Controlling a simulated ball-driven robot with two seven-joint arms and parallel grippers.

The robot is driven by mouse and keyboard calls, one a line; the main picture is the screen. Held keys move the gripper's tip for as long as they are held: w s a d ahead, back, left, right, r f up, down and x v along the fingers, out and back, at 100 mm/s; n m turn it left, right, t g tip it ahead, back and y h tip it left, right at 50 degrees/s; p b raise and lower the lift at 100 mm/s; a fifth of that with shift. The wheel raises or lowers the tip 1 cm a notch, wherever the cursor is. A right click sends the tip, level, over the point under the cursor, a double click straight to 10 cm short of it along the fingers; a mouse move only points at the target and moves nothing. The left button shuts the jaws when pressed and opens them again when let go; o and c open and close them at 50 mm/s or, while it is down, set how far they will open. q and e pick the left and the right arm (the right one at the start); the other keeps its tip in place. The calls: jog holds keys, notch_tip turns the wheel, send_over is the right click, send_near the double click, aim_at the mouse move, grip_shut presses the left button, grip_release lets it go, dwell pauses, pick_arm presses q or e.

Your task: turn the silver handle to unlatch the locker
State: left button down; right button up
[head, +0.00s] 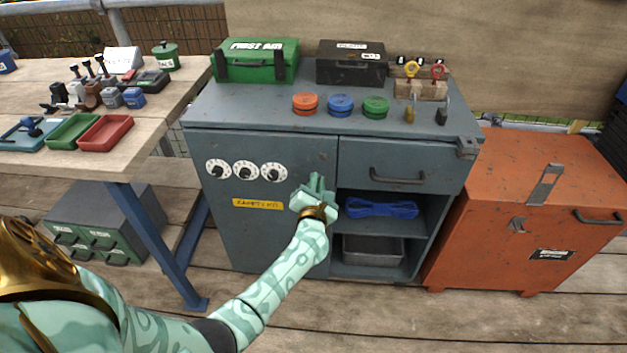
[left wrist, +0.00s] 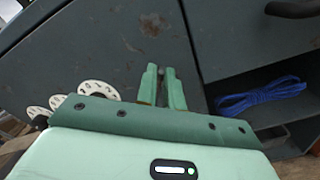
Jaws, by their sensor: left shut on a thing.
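The locker (head: 262,170) is a blue-grey cabinet door with white dials and a yellow label; it looks closed. It also fills the left wrist view (left wrist: 110,45). My left gripper (head: 317,186) is at the right edge of this door. In the left wrist view its green fingers (left wrist: 164,86) are close together, pointing at the door, and shut on a small piece between their tips. This piece appears to be the silver handle (left wrist: 167,73); the fingers hide most of it, and its angle cannot be told. My right gripper is not in view.
Right of the door are a closed drawer (head: 398,178) and open shelves with a blue rope (head: 382,208) and a grey tray (head: 373,250). An orange chest (head: 500,215) stands at right. A wooden table (head: 150,115) with trays stands at left. Boxes and coloured discs sit on top.

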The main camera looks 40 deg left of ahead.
pick_arm(q)
jog(key=m, duration=0.3)
jog(key=shift+w+d+f+p, duration=0.15)
jog(key=shift+d+p, duration=0.05)
jog(key=shift+p, duration=0.15)
jog(key=m, duration=0.2)
jog(key=shift+d+f+m, duration=0.1)
jog(key=shift+f+m, duration=0.15)
jog(key=shift+m, duration=0.05)
jog(key=shift+w+d+f+m+p, duration=0.1)
jog(key=shift+f+m+p, duration=0.2)
jog(key=shift+m, duration=0.95)
jog(key=shift+d+f+m+p, duration=0.1)
jog(key=shift+f+m+p, duration=0.15)
jog(key=shift+m, duration=1)
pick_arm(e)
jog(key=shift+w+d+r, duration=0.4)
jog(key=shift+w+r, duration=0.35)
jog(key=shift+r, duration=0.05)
pick_arm(q)
jog(key=shift+m, duration=0.3)
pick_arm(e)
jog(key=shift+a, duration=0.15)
pick_arm(q)
jog(key=c, duration=1.5)
grip_release()
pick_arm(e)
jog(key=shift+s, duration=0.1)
